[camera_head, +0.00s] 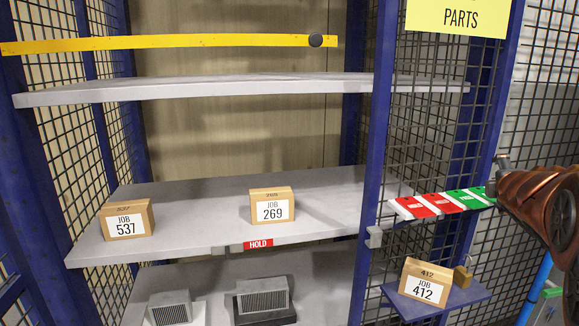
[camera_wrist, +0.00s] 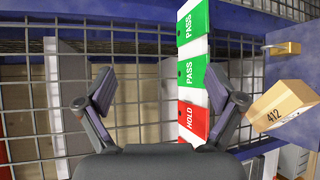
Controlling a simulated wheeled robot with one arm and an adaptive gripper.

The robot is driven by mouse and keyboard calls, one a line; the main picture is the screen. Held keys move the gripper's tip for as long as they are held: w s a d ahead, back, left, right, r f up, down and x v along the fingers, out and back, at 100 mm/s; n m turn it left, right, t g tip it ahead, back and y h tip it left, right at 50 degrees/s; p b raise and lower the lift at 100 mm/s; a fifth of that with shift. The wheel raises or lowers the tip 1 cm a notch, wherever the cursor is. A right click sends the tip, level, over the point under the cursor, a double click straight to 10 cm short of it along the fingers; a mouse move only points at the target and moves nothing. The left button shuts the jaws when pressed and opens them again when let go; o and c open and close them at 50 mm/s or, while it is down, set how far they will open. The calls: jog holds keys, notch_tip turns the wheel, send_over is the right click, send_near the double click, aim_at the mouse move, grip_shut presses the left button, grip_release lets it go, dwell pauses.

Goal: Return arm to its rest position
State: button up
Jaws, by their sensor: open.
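My gripper (camera_wrist: 160,82) shows in the wrist view with its two dark fingers spread apart and nothing between them. The wire mesh lies beyond them. A row of red HOLD and green PASS tags (camera_wrist: 194,75) passes behind the right finger; I see no grip on any tag. In the head view, a copper-coloured part of my arm reaches in from the right edge, close to the green end of the tag row (camera_head: 441,204). The gripper's fingers are not clear in that view.
The JOB 412 box (camera_head: 425,283) and a brass padlock (camera_head: 462,276) are on a small blue shelf (camera_head: 398,303) below the tags. JOB 537 (camera_head: 126,220) and JOB 269 (camera_head: 272,206) boxes stand on the grey middle shelf (camera_head: 200,207). A blue post (camera_head: 374,150) separates shelves from mesh.

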jog(key=s+a+f+m+g+y, duration=0.1)
jog(key=s+a+f+m+g, duration=0.35)
jog(key=s+a+f, duration=0.35)
jog(key=s+a+f+m+g+y, duration=0.1)
jog(key=s+a+f+m+g, duration=0.4)
jog(key=s+f, duration=0.45)
jog(key=s+a+f+m+g+y, duration=0.2)
jog(key=s+a+f, duration=0.1)
jog(key=s+a, duration=0.5)
jog(key=s+a+f+m+g+y, duration=0.2)
jog(key=s+a, duration=0.6)
jog(key=s, duration=0.6)
notch_tip(320, 180, down, 2)
jog(key=shift+s+a+f+m+g+y, duration=0.2)
jog(key=shift+m+g+y, duration=0.2)
jog(key=shift+m+g, duration=0.45)
jog(key=shift+d, duration=0.1)
